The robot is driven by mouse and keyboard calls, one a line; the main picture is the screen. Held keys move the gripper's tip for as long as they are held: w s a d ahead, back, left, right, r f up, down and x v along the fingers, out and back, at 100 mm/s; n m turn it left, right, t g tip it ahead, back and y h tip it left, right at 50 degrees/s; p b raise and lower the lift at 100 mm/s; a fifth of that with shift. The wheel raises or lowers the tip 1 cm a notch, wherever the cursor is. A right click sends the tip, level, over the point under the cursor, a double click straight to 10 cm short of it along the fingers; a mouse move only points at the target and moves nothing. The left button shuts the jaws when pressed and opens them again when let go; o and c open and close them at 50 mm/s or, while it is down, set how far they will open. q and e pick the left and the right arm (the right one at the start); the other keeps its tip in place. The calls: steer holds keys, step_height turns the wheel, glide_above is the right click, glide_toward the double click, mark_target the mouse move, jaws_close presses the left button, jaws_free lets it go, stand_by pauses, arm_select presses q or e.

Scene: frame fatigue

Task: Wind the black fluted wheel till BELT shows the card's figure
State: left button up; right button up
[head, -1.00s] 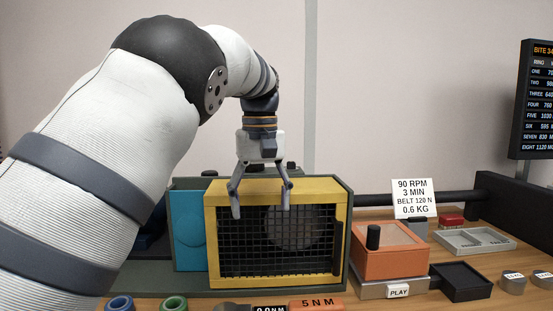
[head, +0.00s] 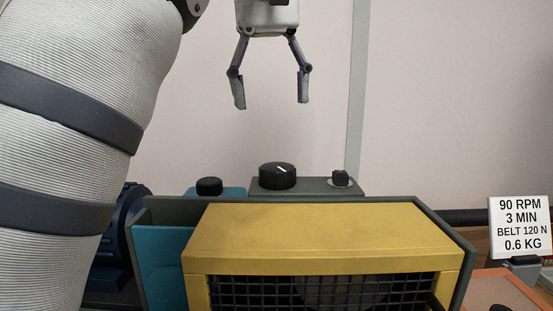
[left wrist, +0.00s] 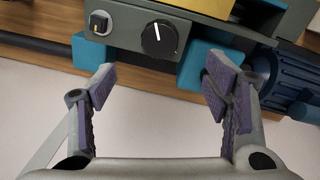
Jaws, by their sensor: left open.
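The card (head: 519,228) at the right reads 90 RPM, 3 MIN, BELT 120 N, 0.6 KG. A black knob with a white line (head: 277,176) stands on a grey-green housing behind the yellow guard; it also shows in the left wrist view (left wrist: 158,39). A smaller black knob (head: 209,186) stands on a blue block to its left. I cannot tell for sure which is the fluted wheel. My left gripper (head: 271,104) is open and empty, fingers down, well above the white-lined knob and apart from it. No BELT readout is visible. My right gripper is not in view.
The yellow guard with black mesh (head: 325,240) fills the front. A small black switch (head: 340,178) sits right of the white-lined knob. A blue ribbed motor-like body (head: 124,230) is at the left, partly behind my arm. The air above the housing is clear.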

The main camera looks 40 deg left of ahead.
mark_target(277, 167)
arm_select(q)
steer(key=f, duration=1)
steer(key=shift+w+d+f, duration=0.1)
steer(key=shift+d+f, duration=0.05)
steer(key=shift+d, duration=0.2)
steer(key=shift+w+f, duration=0.1)
steer(key=shift+f, duration=0.5)
steer(key=c, duration=1.2)
